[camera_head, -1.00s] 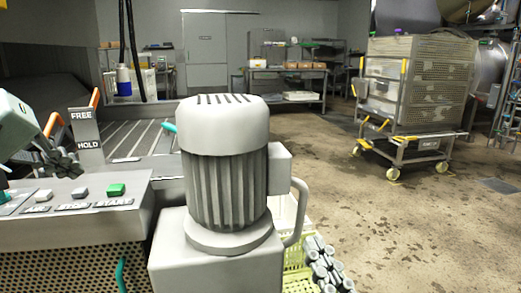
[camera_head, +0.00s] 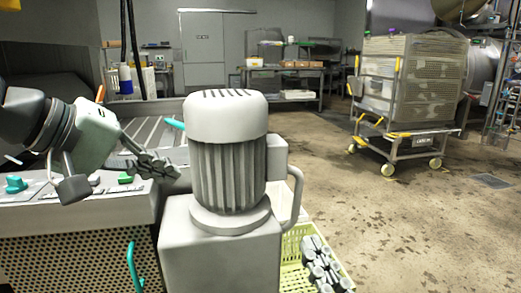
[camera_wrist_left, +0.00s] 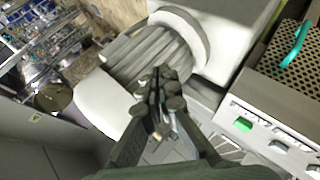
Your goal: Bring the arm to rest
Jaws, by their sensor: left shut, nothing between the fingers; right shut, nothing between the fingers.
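My left gripper (camera_head: 165,170) is shut and empty. It hangs over the right end of the control panel (camera_head: 125,205), just left of the grey finned motor (camera_head: 228,170). The head view does not show whether it touches the motor housing. In the left wrist view its closed fingers (camera_wrist_left: 160,98) point toward the motor (camera_wrist_left: 150,58). My right gripper (camera_head: 322,266) is shut and empty at the lower right of the motor, in front of a yellow crate (camera_head: 291,245).
The panel carries a green button (camera_head: 126,179) and a teal knob (camera_head: 15,184). A slatted conveyor (camera_head: 150,132) lies behind it. A caged cart (camera_head: 400,90) stands at the right on wet floor. The floor between motor and cart is clear.

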